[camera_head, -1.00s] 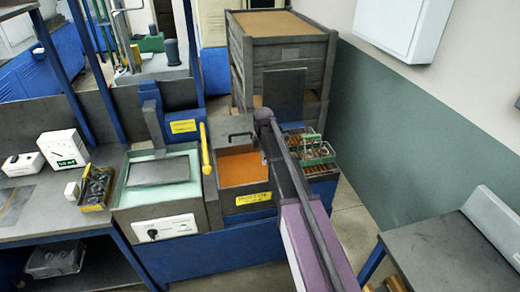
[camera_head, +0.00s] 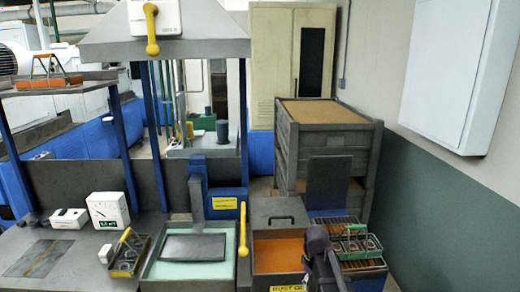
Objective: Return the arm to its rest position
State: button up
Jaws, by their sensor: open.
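A dark part of my arm (camera_head: 320,250) rises from the bottom edge, right of centre. It stands in front of the right side of the orange-filled tank (camera_head: 278,250) and the left end of the ring racks (camera_head: 358,243). The fingers of my gripper do not show, and neither does anything held in them. The rest of the arm is below the picture or hidden.
A tank with pale green liquid (camera_head: 164,268) and a yellow lever (camera_head: 243,228) stands left of the orange one. A small ring tray (camera_head: 130,252) and a white gauge box (camera_head: 108,212) sit on the bench. Stacked grey crates (camera_head: 330,135) stand behind.

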jog(key=s+f+m+b, duration=0.2)
jog(key=s+m, duration=0.6)
jog(key=s, duration=0.3)
jog(key=shift+s, duration=0.3)
jog(key=shift+d+f, duration=0.1)
dwell(0.4)
